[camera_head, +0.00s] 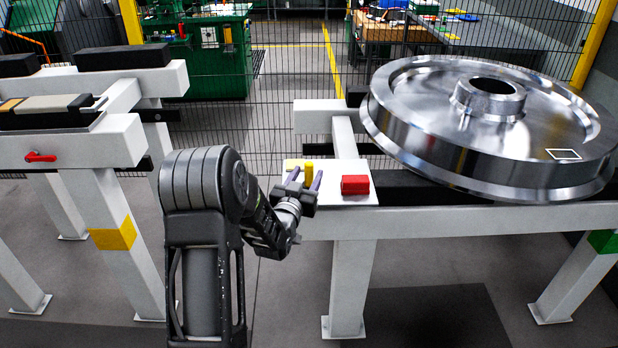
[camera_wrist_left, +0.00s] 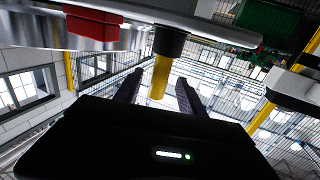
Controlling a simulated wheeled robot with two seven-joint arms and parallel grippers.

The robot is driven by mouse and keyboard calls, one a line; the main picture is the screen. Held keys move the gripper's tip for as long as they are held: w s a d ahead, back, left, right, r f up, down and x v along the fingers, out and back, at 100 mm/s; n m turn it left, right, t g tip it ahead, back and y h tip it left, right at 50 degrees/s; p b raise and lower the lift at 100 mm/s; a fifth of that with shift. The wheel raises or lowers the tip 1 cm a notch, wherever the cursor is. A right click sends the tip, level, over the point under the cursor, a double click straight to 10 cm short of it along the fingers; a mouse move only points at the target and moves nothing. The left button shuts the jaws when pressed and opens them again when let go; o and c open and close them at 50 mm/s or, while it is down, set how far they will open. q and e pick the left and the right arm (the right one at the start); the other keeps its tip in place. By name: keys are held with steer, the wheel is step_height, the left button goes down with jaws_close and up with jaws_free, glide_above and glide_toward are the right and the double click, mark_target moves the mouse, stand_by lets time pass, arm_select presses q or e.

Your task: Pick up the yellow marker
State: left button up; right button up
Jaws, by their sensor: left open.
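The yellow marker (camera_head: 309,170) stands upright at the left end of a white plate (camera_head: 346,168), near its edge. In the left wrist view, which is upside down, the yellow marker (camera_wrist_left: 160,78) shows with its dark end (camera_wrist_left: 170,42) toward the plate. My left gripper (camera_head: 304,180) is open, with one finger on each side of the marker in both views. A gap shows between the marker and each finger in the wrist view. Whether the marker lies fully at fingertip depth is hard to tell. My right gripper is not in view.
A red block (camera_head: 355,185) sits on the plate just right of the marker. A large steel rail wheel (camera_head: 490,125) rests on the white stand (camera_head: 450,219) further right. Another white stand (camera_head: 75,145) is at the left. A wire fence is behind.

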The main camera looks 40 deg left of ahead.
arm_select(q)
steer(key=p+x, duration=0.1)
steer(key=x, duration=0.3)
steer(key=shift+w+p, duration=0.25)
steer(key=shift+p, duration=0.15)
steer(key=shift+w+a+f, duration=0.1)
steer(key=shift+w, duration=0.1)
jaws_close()
stand_by(0.4)
